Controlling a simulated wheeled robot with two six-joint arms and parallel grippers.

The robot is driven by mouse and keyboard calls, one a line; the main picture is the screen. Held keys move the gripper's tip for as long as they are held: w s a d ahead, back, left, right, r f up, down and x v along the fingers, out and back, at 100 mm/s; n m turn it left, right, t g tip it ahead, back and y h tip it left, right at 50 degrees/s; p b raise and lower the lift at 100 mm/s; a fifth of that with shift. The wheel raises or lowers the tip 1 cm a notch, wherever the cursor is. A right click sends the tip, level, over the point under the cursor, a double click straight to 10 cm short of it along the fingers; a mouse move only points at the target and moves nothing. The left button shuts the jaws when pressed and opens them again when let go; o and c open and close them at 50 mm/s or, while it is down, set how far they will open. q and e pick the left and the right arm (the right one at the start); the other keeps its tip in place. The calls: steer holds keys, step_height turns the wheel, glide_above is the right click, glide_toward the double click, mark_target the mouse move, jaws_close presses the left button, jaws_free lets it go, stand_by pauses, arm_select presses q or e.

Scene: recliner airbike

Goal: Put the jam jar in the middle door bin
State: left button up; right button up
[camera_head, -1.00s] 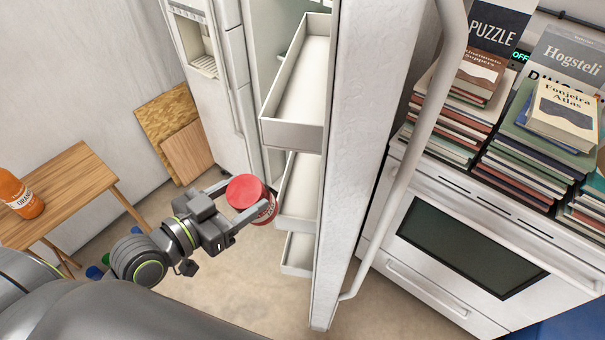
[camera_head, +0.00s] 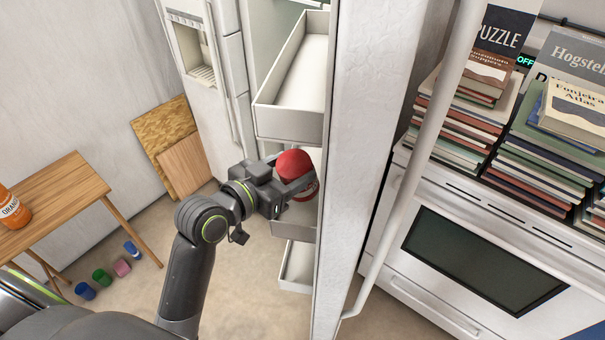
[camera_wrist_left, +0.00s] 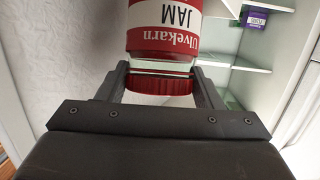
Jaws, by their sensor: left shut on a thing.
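The jam jar (camera_head: 294,166) has a red lid and a red and white label. My left gripper (camera_head: 290,181) is shut on it. In the left wrist view the jar (camera_wrist_left: 165,35) is held at its red lid between the two fingers of the gripper (camera_wrist_left: 163,82). In the head view the jar is at the middle door bin (camera_head: 295,216), on the inner side of the open fridge door (camera_head: 352,150). The gripper and arm hide part of that bin. I cannot tell whether the jar touches the bin floor. My right gripper is not in view.
The upper door bin (camera_head: 288,122) is just above the jar and looks empty. The lower bin (camera_head: 297,268) is below. Fridge shelves (camera_wrist_left: 235,60) show behind, with a purple box (camera_wrist_left: 257,18). A wooden table (camera_head: 60,195) with an orange bottle (camera_head: 12,207) stands left.

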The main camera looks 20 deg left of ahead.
arm_select(q)
steer(key=shift+f, duration=0.45)
steer(key=shift+w+f, duration=0.2)
steer(key=shift+f, duration=0.35)
steer(key=w+g+p, duration=0.1)
steer(key=p, duration=0.1)
steer(key=w+d+r+g+y+p, duration=0.1)
steer(key=p, duration=0.1)
steer(key=shift+w+d+p, duration=0.15)
steer(key=shift+w+p, duration=0.1)
steer(key=shift+p, duration=0.05)
steer(key=shift+w+d+g+p, duration=0.1)
steer(key=shift+w+g+p, duration=0.15)
steer(key=shift+g+p, duration=0.15)
steer(key=shift+f, duration=1.15)
steer(key=o, duration=1.2)
steer(key=shift+f, duration=0.15)
steer(key=shift+s, duration=0.1)
